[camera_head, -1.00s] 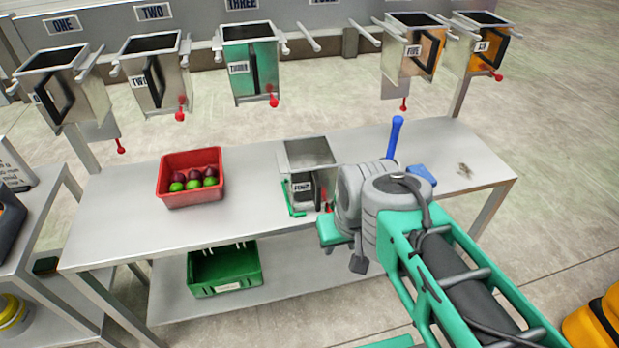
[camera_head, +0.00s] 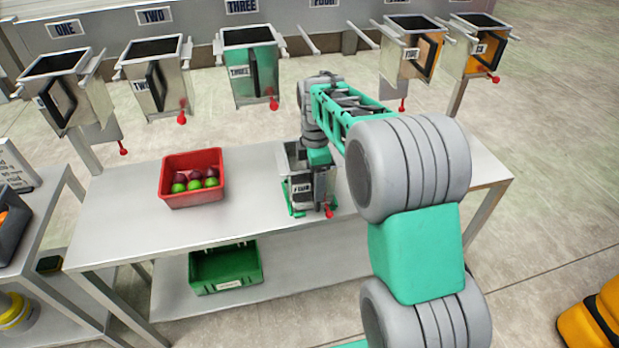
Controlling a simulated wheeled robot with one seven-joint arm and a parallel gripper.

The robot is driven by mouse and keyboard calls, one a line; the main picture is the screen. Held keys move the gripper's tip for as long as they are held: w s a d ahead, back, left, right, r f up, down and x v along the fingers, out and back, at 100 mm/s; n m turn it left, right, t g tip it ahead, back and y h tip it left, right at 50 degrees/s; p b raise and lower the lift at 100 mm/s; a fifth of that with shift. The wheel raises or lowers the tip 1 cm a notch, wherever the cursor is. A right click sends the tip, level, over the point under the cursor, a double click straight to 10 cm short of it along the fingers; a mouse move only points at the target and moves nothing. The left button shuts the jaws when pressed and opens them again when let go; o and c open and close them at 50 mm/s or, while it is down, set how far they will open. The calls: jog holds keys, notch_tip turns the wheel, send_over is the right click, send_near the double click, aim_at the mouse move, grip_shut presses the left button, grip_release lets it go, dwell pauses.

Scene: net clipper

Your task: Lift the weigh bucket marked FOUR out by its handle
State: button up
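The weigh bucket marked FOUR (camera_head: 301,199) is a grey metal box with a label on its front. The bucket's handle cannot be made out clearly.
A red bin (camera_head: 192,200) of fruit stands left on the table (camera_head: 130,220). Hung buckets THREE (camera_head: 241,87) and FIVE (camera_head: 410,65) flank an empty slot with bare rails (camera_head: 309,40). A green crate (camera_head: 226,280) sits on the lower shelf. My arm hides the table's right part.

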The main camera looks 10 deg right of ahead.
jog(key=f, duration=0.2)
jog(key=f+p, duration=0.1)
jog(key=f, duration=0.3)
jog(key=shift+d+f+p, duration=0.3)
jog(key=shift+f+p, duration=0.05)
grip_shut()
dwell(0.4)
jog(key=shift+r, duration=0.1)
